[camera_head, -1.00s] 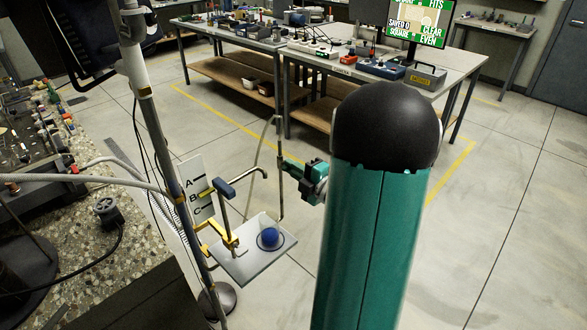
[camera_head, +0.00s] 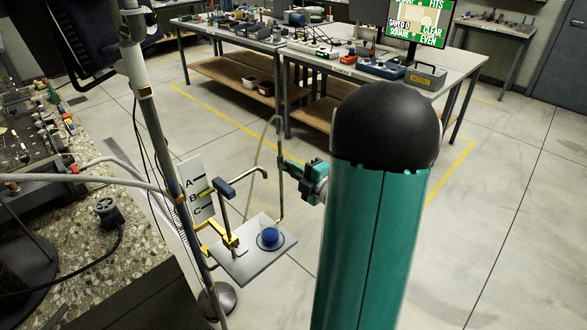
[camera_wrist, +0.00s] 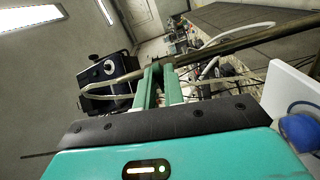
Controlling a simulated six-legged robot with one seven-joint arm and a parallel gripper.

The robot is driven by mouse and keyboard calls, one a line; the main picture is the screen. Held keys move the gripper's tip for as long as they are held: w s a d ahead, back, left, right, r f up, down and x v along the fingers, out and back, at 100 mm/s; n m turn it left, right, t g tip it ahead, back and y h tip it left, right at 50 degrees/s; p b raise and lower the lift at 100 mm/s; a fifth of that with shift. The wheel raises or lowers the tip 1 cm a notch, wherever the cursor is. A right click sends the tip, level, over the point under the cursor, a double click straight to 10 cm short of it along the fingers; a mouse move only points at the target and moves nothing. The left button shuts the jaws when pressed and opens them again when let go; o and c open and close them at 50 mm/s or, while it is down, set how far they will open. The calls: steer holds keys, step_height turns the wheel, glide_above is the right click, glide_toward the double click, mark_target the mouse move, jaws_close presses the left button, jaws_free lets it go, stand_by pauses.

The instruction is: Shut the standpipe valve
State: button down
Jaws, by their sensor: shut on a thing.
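My gripper (camera_head: 287,168) is shut on a thin upright tube (camera_head: 281,200), right of the stand. In the wrist view my gripper's green fingers (camera_wrist: 157,76) close around this olive-brown tube (camera_wrist: 225,48), which crosses the picture at a slant. The tube's lower end hangs by the right edge of a grey plate (camera_head: 238,266). A blue-handled fitting (camera_head: 225,189) with a bent spout sits on the stand, left of my gripper and apart from it. A blue knob (camera_head: 269,237) sits on the plate; it also shows in the wrist view (camera_wrist: 299,131). I cannot tell which is the valve.
A white card marked A, B, C (camera_head: 193,188) is fixed by the stand's pole (camera_head: 152,130). A speckled bench (camera_head: 90,235) with cables lies left. Work tables (camera_head: 450,60) stand behind. The floor (camera_head: 510,210) to the right is clear.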

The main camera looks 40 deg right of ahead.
steer(key=shift+f, duration=0.1)
steer(key=c, duration=1.5)
jaws_free()
steer(key=shift+d, duration=0.1)
steer(key=shift+c, duration=0.2)
steer(key=s, duration=1.4)
steer(key=shift+d, duration=0.1)
